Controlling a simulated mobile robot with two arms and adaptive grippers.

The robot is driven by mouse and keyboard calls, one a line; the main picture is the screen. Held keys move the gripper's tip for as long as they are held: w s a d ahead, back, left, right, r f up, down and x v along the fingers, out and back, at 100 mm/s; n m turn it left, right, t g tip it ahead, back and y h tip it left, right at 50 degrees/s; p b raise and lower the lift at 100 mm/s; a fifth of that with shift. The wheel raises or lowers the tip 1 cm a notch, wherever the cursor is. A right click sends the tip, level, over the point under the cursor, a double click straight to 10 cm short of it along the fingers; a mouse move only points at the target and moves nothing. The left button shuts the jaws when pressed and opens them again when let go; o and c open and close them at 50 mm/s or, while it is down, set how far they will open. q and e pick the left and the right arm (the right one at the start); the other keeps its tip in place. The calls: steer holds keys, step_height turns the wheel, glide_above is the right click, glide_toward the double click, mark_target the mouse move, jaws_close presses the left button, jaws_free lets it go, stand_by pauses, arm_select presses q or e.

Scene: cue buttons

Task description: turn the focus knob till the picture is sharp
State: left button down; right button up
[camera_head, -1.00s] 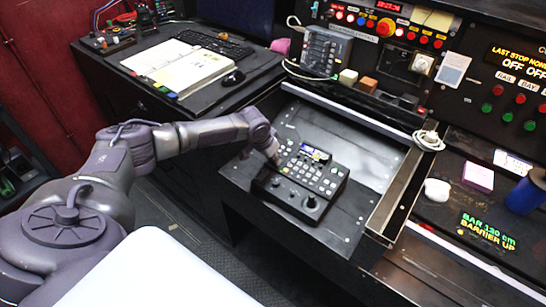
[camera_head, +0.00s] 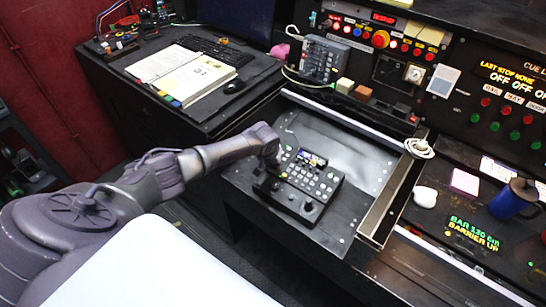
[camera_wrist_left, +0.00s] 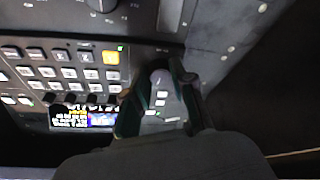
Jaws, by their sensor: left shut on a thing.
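A black control panel (camera_head: 326,191) with rows of light keys, a small lit screen (camera_head: 311,158) and dark knobs lies on the desk. One knob (camera_head: 308,206) stands at its front corner. My left gripper (camera_head: 273,167) is down at the panel's left edge, beside the screen. In the left wrist view my left gripper (camera_wrist_left: 160,82) has its fingers around a small rounded knob, mostly hidden between them. The panel's screen (camera_wrist_left: 85,118) shows close by with small coloured text, too blurred to read. My right gripper is not in view.
An open binder (camera_head: 185,75) lies on the left desk. A raised metal edge (camera_head: 385,215) runs right of the panel. The desk behind the panel is clear.

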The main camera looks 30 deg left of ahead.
arm_select(q)
steer(key=shift+n+y+p, duration=0.4)
steer(key=shift+n+p, duration=0.6)
steer(key=shift+n, duration=0.7)
steer(key=c, duration=1)
jaws_free()
steer(key=shift+o, duration=0.2)
steer(key=shift+r, duration=0.1)
steer(key=v, duration=1.2)
steer(key=shift+w, duration=0.2)
